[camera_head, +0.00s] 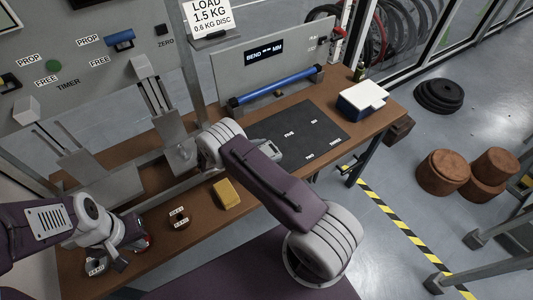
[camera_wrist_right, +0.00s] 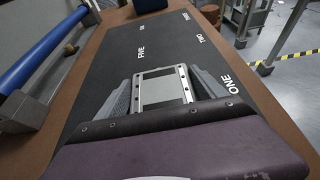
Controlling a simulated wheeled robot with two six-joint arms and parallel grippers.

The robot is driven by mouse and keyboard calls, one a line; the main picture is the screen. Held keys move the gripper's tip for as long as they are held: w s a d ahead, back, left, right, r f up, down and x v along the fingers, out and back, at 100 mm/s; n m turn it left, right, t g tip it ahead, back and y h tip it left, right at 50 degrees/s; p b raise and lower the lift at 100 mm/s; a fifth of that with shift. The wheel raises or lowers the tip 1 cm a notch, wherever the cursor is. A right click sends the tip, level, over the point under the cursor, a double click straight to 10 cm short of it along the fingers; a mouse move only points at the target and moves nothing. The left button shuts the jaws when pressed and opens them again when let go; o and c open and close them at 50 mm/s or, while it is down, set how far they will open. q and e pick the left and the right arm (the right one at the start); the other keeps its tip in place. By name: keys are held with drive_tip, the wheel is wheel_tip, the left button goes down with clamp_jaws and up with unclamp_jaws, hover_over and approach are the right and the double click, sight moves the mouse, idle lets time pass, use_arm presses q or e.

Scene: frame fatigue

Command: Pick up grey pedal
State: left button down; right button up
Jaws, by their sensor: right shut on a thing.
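The grey pedal (camera_wrist_right: 160,91), a light metal rectangular frame with a paler centre, shows in the right wrist view. It is over the black mat, near the label ONE. My right gripper (camera_wrist_right: 163,78) has a grey finger on each side of it and is shut on it. Whether the pedal touches the mat is not clear. In the head view my right arm covers most of the right gripper (camera_head: 285,150) and pedal. My left gripper (camera_head: 130,240) is low at the left, above the front of the bench; its fingers are too small and dark to read.
The black mat (camera_head: 325,120) has number labels. Behind it stands a bend rig with a blue roller (camera_head: 275,85). A blue and white box (camera_head: 362,100) is at the bench's right end. A yellow block (camera_head: 226,194) and labelled discs (camera_head: 179,218) lie near the front edge.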

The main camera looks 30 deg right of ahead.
sight(269, 152)
drive_tip(key=r, duration=0.4)
drive_tip(key=shift+s+d+r, duration=0.2)
drive_tip(key=shift+r, duration=0.2)
drive_tip(key=s+d+r, duration=0.6)
drive_tip(key=s, duration=0.3)
drive_tip(key=shift+s+r+p, duration=0.15)
drive_tip(key=shift+s+p, duration=0.05)
drive_tip(key=shift+p, duration=0.15)
drive_tip(key=shift+a, duration=0.1)
drive_tip(key=a+f+n+t+y, duration=0.2)
drive_tip(key=a+n+t, duration=0.4)
drive_tip(key=a, duration=1)
drive_tip(key=shift+w+a+n+t+y, duration=0.25)
drive_tip(key=shift+w+n+t+y, duration=0.15)
drive_tip(key=shift+t+y, duration=0.15)
drive_tip(key=shift+t, duration=0.25)
